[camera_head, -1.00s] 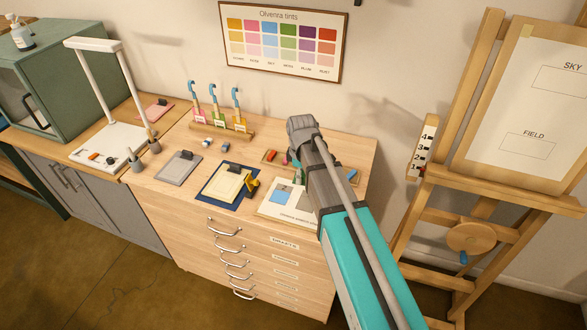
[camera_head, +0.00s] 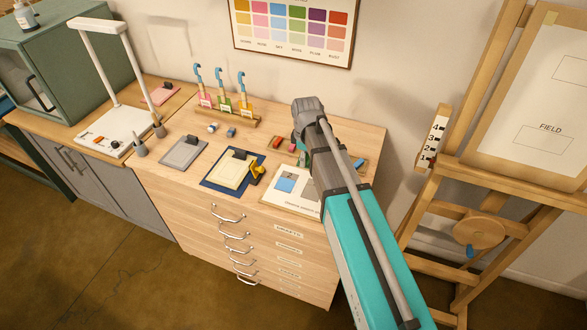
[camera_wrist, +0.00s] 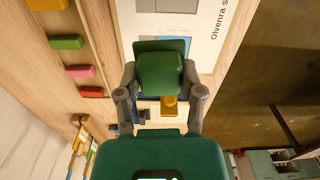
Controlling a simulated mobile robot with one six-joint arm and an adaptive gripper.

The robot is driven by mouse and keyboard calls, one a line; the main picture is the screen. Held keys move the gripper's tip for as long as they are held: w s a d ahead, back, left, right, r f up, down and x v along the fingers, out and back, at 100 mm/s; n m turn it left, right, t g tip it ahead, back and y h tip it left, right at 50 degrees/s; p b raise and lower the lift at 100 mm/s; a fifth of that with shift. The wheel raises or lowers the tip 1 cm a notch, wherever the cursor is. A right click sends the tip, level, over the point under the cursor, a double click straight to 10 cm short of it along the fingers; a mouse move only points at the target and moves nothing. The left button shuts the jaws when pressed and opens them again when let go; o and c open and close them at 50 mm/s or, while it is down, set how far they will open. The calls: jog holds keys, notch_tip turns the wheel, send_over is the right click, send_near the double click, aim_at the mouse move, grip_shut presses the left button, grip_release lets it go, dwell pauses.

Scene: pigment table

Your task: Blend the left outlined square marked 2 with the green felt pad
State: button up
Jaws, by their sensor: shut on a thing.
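In the wrist view my gripper (camera_wrist: 160,88) is shut on the green felt pad (camera_wrist: 160,68), a dark green block gripped at its sides. The pad is over the practice sheet (camera_wrist: 203,40), in front of the blue-filled square (camera_wrist: 175,43), which it partly covers. Whether it touches the paper cannot be told. A grey square (camera_wrist: 156,5) lies farther up the sheet. In the head view the sheet (camera_head: 270,194) has the blue square (camera_head: 285,184) on the left and the grey one (camera_head: 307,188) on the right. The number marks are not legible. My arm mostly hides the fingers there.
A stick tray with yellow, green, pink (camera_wrist: 80,71) and red sticks lies beside the sheet. A yellow-handled tool (camera_head: 257,174) stands by the cream sheet on the blue mat (camera_head: 212,183). A grey board (camera_head: 183,152) lies farther left. The easel (camera_head: 480,120) stands right of the cabinet.

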aim_at(292, 186)
jog(key=shift+m, duration=0.5)
jog(key=shift+s+a+f+b, duration=0.3)
jog(key=shift+a+f+b, duration=0.65)
jog(key=shift+f, duration=0.1)
jog(key=shift+s+a+f+b, duration=0.25)
jog(key=shift+a+f+b, duration=0.6)
jog(key=shift+a+f, duration=0.15)
jog(key=shift+f, duration=0.15)
jog(key=shift+f+b, duration=2.45)
jog(key=shift+b, duration=0.2)
jog(key=shift+f+b, duration=0.9)
jog(key=shift+f, duration=0.05)
jog(key=shift+a+r, duration=0.1)
jog(key=shift+w+a, duration=0.25)
jog(key=shift+a, duration=0.35)
jog(key=shift+w+a, duration=0.2)
jog(key=shift+a, duration=0.4)
